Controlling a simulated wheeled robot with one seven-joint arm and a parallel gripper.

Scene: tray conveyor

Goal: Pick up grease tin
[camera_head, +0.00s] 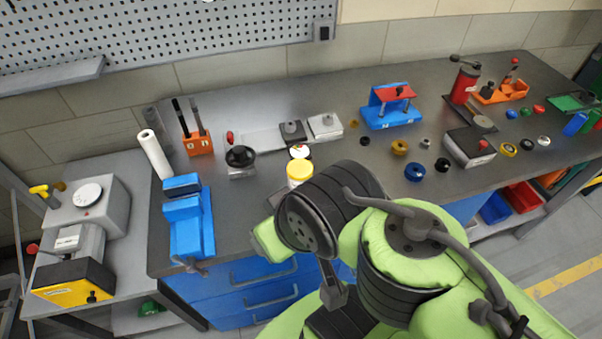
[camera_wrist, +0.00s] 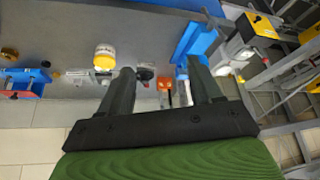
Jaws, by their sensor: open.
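The likely grease tin (camera_head: 299,174) is a small white tin with a yellow lid. It stands upright on the grey workbench, just beyond my arm in the head view. In the wrist view the yellow-lidded tin (camera_wrist: 104,57) shows to the left of my fingers, apart from them. My gripper (camera_wrist: 160,68) is open, with two dark fingers spread wide and nothing between them touching. In the head view my arm hides most of the gripper.
A small round item (camera_head: 299,152) stands right behind the tin. A black-knobbed device (camera_head: 241,158) and a blue vise (camera_head: 188,222) are to the left. Brass and blue rings (camera_head: 414,172) lie to the right.

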